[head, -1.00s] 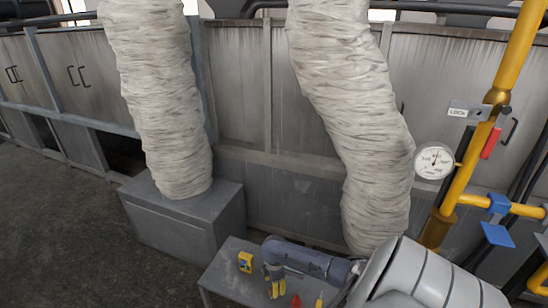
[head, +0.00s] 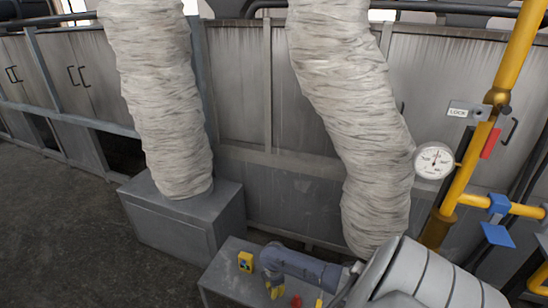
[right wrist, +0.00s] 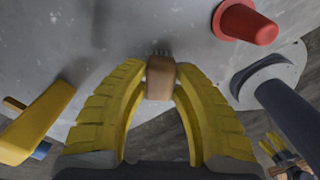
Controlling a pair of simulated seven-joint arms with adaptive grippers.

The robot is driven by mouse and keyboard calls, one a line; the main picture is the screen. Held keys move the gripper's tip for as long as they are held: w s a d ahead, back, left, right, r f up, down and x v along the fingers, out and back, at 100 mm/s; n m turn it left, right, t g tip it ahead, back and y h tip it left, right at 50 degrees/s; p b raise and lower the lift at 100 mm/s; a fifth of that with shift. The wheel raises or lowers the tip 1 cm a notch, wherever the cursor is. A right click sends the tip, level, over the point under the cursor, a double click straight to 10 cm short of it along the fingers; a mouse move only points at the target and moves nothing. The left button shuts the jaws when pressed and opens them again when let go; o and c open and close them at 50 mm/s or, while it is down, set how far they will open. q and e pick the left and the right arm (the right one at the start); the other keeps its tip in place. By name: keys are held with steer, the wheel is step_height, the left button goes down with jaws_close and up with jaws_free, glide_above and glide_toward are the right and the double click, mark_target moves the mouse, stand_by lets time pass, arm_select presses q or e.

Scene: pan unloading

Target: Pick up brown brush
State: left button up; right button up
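The brown brush (right wrist: 161,80) is a small brown block with short bristles at its far end, in the right wrist view. It sits between the two yellow fingertips of my right gripper (right wrist: 161,88), which are closed in on both its sides. In the head view my right gripper (head: 275,287) is low over the grey table (head: 222,277), and the brush cannot be made out there. My left gripper (right wrist: 272,146) seems to show small and far at the lower right of the right wrist view, its yellow fingers apart; it is outside the head view.
A red cup-shaped piece (right wrist: 247,22) and a dark grey round-ended tool (right wrist: 268,78) are on the right. A grey box (head: 185,225) stands left of the table.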

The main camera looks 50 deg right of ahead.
jaws_close()
steer(key=shift+r, duration=0.1)
